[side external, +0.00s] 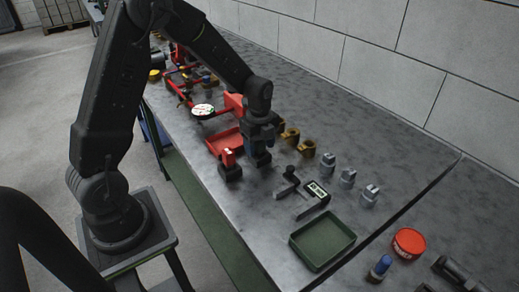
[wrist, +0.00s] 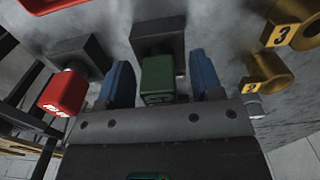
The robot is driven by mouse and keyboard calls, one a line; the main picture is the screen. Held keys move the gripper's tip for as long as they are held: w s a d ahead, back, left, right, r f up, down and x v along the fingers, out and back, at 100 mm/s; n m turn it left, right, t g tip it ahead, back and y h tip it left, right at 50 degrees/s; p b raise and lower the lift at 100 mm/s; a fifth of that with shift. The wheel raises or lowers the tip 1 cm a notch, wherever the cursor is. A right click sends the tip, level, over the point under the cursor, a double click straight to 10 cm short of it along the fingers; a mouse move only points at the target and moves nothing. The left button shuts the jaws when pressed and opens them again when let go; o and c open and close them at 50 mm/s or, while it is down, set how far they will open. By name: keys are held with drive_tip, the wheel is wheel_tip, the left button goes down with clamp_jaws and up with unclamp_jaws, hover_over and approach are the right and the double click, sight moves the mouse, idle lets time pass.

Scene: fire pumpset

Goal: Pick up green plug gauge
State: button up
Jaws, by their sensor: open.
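The green plug gauge (wrist: 158,76) stands in the middle of the wrist view, with a dark block (wrist: 158,33) at its far end. My gripper (wrist: 163,82) is open around it, with one blue finger on each side. A gap shows between the gauge and each finger; contact cannot be made out. In the side external view my gripper (side external: 261,142) points down at the bench, and the green gauge is hidden by it.
A red gauge (wrist: 64,92) with a dark block stands close on the left; it also shows in the side view (side external: 228,158). Brass numbered pieces (wrist: 265,72) stand on the right. A red tray (side external: 227,142), a caliper (side external: 313,200) and a green tray (side external: 322,262) lie nearby.

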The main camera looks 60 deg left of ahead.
drive_tip(key=shift+c, duration=0.3)
clamp_jaws()
idle(0.3)
drive_tip(key=shift+r, duration=0.1)
drive_tip(key=shift+r, duration=0.3)
drive_tip(key=r, duration=0.3)
drive_tip(key=shift+s+a+r, duration=0.1)
drive_tip(key=shift+a+r, duration=0.15)
drive_tip(key=shift+r, duration=0.15)
drive_tip(key=s+a+r, duration=0.6)
drive_tip(key=a, duration=0.2)
drive_tip(key=w+d+f, duration=0.1)
drive_tip(key=w+d, duration=0.2)
drive_tip(key=w, duration=0.7)
drive_tip(key=w+d+f, duration=0.1)
drive_tip(key=w+d, duration=0.3)
drive_tip(key=w, duration=0.6)
drive_tip(key=shift+w, duration=0.15)
